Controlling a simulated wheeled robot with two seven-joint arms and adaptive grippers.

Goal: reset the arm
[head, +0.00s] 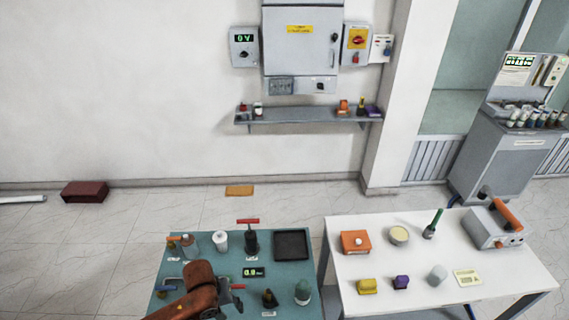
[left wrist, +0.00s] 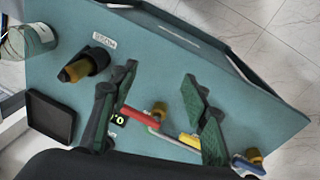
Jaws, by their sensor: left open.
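My left arm (head: 199,274), orange-brown, reaches over the front of the teal table (head: 185,262) in the head view. My left gripper (left wrist: 163,95) shows as two dark green-padded fingers spread apart, with nothing held between them. In the head view the gripper is low in the picture and partly hidden by the arm. Below the fingers in the left wrist view lie a red handle (left wrist: 140,117) and a brass fitting (left wrist: 158,111). Whether a finger touches them I cannot tell. My right gripper is in neither view.
A black tray (head: 291,245), a white bottle (head: 221,241) and a dark red-topped part (head: 251,241) stand on the teal table. A white table (head: 420,280) with several parts stands to the right. Open floor (head: 110,240) lies to the left.

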